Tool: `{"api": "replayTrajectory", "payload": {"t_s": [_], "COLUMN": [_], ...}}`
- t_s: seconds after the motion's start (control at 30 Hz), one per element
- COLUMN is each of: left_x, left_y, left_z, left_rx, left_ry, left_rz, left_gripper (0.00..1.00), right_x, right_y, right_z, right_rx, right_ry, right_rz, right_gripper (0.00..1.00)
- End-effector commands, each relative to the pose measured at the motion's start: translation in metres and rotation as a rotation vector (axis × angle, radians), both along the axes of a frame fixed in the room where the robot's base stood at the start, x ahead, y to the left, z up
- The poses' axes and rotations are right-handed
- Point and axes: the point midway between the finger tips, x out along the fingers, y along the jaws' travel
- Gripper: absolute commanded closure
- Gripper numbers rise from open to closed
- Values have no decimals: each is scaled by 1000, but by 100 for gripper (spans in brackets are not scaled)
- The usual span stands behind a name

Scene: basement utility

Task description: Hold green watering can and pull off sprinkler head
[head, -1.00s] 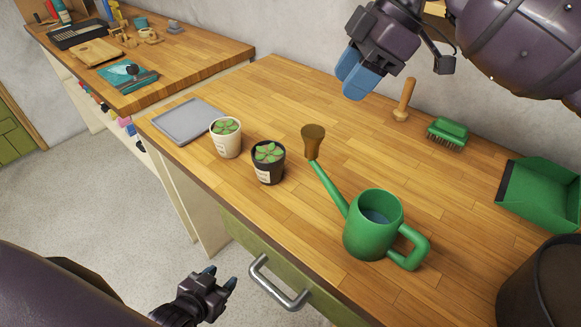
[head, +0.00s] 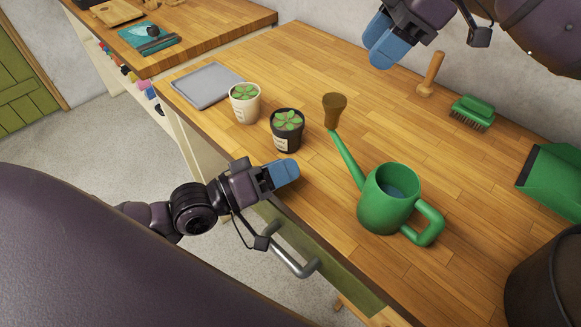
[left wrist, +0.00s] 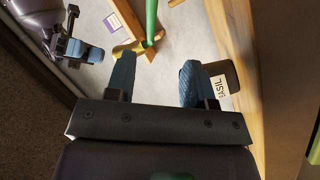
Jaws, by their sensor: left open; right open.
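The green watering can (head: 385,205) stands upright on the wooden workbench. Its spout points up and left to the brown sprinkler head (head: 334,108), which is on the spout's end. In the left wrist view the sprinkler head (left wrist: 130,49) and green spout (left wrist: 151,22) show beyond my fingers. My left gripper (head: 282,173) is open and empty at the bench's front edge, left of the can and just in front of the dark pot. Its open fingers (left wrist: 158,80) show in the left wrist view. My right gripper (head: 382,40) is open and empty above the back of the bench.
A dark potted plant (head: 287,138) and a white potted plant (head: 245,108) stand left of the spout. A grey tray (head: 206,86), wooden tool (head: 431,75), green brush (head: 472,112), green dustpan (head: 553,178) and dark bucket (head: 545,278) are around. The bench between spout and back wall is clear.

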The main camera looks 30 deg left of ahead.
Motion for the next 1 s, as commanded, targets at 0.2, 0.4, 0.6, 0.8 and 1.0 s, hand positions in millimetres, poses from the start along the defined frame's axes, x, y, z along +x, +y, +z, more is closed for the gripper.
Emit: {"api": "replayTrajectory", "payload": {"t_s": [0.2, 0.4, 0.6, 0.8, 1.0], "left_x": [3, 7, 22, 45, 66], "left_y": [-13, -19, -34, -55, -75], "left_z": [5, 6, 6, 6, 6], "left_rx": [-27, -35, -38, -38, -35], "left_ry": [79, 101, 99, 99, 100], "left_rz": [-109, -131, -131, -131, -130], "left_gripper": [51, 51, 51, 51, 51], "right_x": [0, 0, 0, 0, 0], "right_y": [0, 0, 0, 0, 0], "right_z": [0, 0, 0, 0, 0], "right_rx": [0, 0, 0, 0, 0], "right_ry": [0, 0, 0, 0, 0], "right_rz": [0, 0, 0, 0, 0], "right_gripper": [57, 57, 57, 57, 57]}}
